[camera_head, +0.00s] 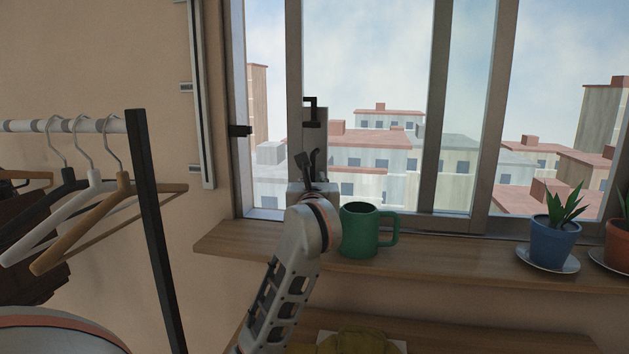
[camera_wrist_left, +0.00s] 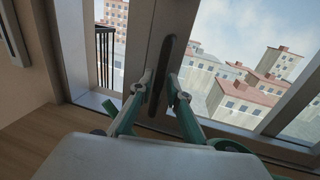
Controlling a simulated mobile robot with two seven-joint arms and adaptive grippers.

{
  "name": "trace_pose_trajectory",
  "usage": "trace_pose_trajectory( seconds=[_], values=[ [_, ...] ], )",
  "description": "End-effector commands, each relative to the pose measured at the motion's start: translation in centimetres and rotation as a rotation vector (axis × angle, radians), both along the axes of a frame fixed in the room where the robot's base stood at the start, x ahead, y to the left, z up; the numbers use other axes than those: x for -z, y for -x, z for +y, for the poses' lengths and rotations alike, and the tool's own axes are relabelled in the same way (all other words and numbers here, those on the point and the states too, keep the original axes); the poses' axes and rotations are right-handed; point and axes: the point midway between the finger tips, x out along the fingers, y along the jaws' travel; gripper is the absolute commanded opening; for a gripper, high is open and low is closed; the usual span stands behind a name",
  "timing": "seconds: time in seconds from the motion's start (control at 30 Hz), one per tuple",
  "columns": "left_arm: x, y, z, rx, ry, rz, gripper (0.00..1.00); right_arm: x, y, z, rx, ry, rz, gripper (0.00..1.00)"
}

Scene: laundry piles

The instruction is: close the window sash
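The window sash (camera_head: 293,60) has a grey frame and clear glass. A gap shows between its left stile and the fixed window frame (camera_head: 238,110), so it stands open. The sash stile in the left wrist view (camera_wrist_left: 145,40) carries a long dark upright handle (camera_wrist_left: 170,55); a black bracket shape (camera_head: 311,101) shows there in the head view. My left gripper (camera_head: 310,162) is at the stile, above the sill. In the left wrist view its fingertips (camera_wrist_left: 161,80) stand apart, one either side of the handle's lower part. Contact is unclear. My right gripper is out of view.
A green mug (camera_head: 360,232) stands on the wooden sill (camera_head: 450,262), close to my left wrist. A blue potted plant (camera_head: 553,243) and a terracotta pot (camera_head: 618,245) stand further right. A rack post (camera_head: 155,220) with several hangers (camera_head: 92,180) is at left.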

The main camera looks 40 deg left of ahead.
Motion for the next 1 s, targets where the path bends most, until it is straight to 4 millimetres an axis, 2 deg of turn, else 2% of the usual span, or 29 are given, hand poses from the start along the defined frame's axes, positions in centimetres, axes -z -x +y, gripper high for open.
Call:
trace_pose_trajectory(
  seconds=[0.43,0.8,1.0],
  values=[
    [0.0,0.4,-0.4,0.0,0.0,-0.001,0.25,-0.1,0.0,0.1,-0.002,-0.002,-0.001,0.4],
    [0.0,4.4,-4.2,0.001,0.001,-0.001,0.25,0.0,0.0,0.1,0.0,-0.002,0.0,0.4],
    [0.0,5.4,-5.1,0.001,0.001,0.001,0.25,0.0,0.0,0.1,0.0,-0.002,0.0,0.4]
  ],
)
